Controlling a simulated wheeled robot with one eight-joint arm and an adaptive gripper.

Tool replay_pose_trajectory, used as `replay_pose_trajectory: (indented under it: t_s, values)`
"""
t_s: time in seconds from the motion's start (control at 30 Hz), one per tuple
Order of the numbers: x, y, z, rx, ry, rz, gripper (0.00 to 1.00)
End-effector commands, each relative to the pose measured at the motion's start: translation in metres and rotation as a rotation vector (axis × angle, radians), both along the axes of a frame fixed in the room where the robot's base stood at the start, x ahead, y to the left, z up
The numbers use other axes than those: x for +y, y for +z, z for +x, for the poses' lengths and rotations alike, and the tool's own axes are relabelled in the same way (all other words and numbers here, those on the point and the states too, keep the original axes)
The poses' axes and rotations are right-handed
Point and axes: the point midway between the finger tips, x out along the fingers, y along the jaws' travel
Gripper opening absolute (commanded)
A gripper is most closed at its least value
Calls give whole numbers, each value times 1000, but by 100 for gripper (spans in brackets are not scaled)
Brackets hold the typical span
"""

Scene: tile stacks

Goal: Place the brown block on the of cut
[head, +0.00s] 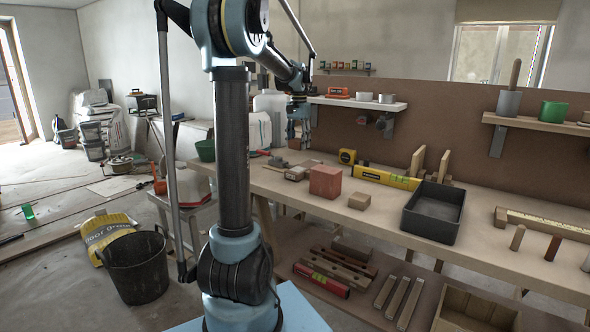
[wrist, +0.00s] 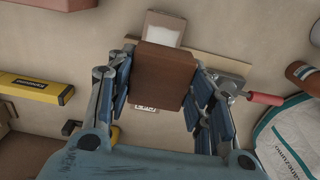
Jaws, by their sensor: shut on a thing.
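The brown block (wrist: 165,77) is held between the two fingers of my gripper (wrist: 162,84) in the wrist view. In the head view my gripper (head: 299,128) is above the far left part of the workbench, and the block (head: 293,145) shows at its fingertips. A flat tan wooden piece (wrist: 221,63), possibly the off-cut, lies below and partly behind the block in the wrist view. Its middle is hidden by the block. Whether the block touches anything below cannot be told.
A red brick (head: 325,181), a yellow level (head: 386,177) and a dark tray (head: 433,211) stand on the workbench (head: 390,246). A red-handled tool (wrist: 264,98) lies close to the right finger in the wrist view. A white bag (wrist: 288,138) is at lower right there.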

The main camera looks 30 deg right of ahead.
Motion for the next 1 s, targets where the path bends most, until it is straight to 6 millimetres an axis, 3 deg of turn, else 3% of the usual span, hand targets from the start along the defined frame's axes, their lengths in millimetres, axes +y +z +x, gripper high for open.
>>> replay_pose_trajectory:
  t_s: [0.2, 0.47, 0.7, 1.0]
  values:
    - [0, -35, 0, 0, 0, 0, 24]
    - [0, -52, 0, 0, 0, 0, 24]
    - [1, -83, 0, 0, 1, 0, 24]
    - [2, -88, 1, 0, 3, 0, 24]
